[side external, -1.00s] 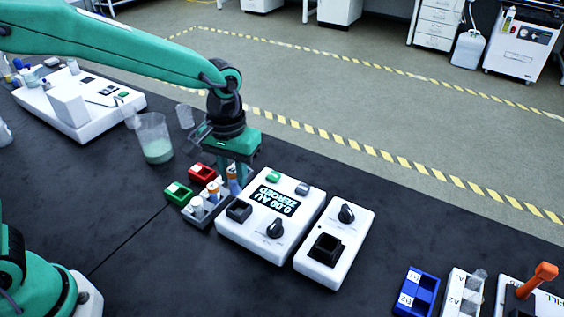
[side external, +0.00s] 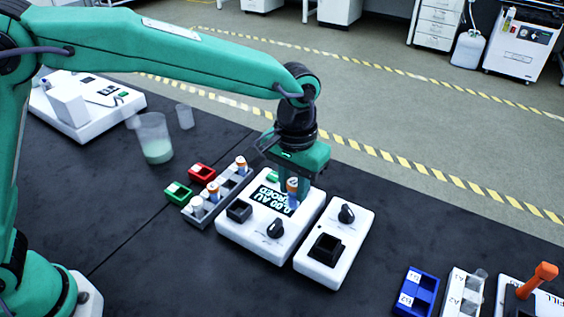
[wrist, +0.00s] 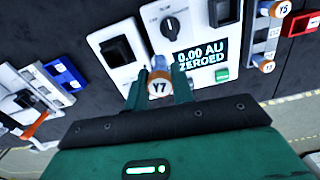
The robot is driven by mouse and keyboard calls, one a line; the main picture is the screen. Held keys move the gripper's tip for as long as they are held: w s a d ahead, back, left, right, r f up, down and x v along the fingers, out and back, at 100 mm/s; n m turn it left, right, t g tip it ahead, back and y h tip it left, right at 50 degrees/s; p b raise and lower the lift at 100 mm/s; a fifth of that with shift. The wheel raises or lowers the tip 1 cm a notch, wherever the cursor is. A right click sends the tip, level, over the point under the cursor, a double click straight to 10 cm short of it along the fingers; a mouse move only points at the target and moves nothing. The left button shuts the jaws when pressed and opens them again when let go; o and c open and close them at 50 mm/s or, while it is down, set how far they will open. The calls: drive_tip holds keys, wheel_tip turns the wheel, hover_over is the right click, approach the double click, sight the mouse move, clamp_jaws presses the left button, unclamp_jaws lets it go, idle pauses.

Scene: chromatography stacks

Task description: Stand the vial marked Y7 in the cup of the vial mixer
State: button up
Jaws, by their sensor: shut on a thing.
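The vial marked Y7 (wrist: 157,86) has an orange cap with a white label. In the side view, the vial (side external: 292,188) is upright with a bluish body. My gripper (side external: 298,190) is shut on it and holds it above the white unit with the display. The wrist view shows my gripper's fingers (wrist: 163,82) on either side of the vial. The vial mixer (side external: 352,238) is the white box to the right, with a knob. Its square black cup (side external: 325,249) looks empty in the side view. In the wrist view the cup (wrist: 117,50) lies left of the vial.
The display unit (side external: 252,240) reads 0.00 AU ZEROED and stands just left of the mixer. A grey rack (side external: 226,190) holds other vials. Red (side external: 202,173) and green (side external: 178,192) holders, a beaker (side external: 154,138) and a blue holder (side external: 417,291) stand around.

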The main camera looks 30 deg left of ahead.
drive_tip(key=s+d+m, duration=0.1)
drive_tip(key=d, duration=0.7)
drive_tip(key=shift+d+r+m, duration=0.15)
drive_tip(key=shift+d+m, duration=0.15)
drive_tip(key=shift+d, duration=0.1)
drive_tip(key=shift+f, duration=2.15)
drive_tip(key=shift+f, duration=1.45)
drive_tip(key=o, duration=1)
drive_tip(key=shift+o, duration=0.2)
drive_tip(key=shift+r, duration=0.1)
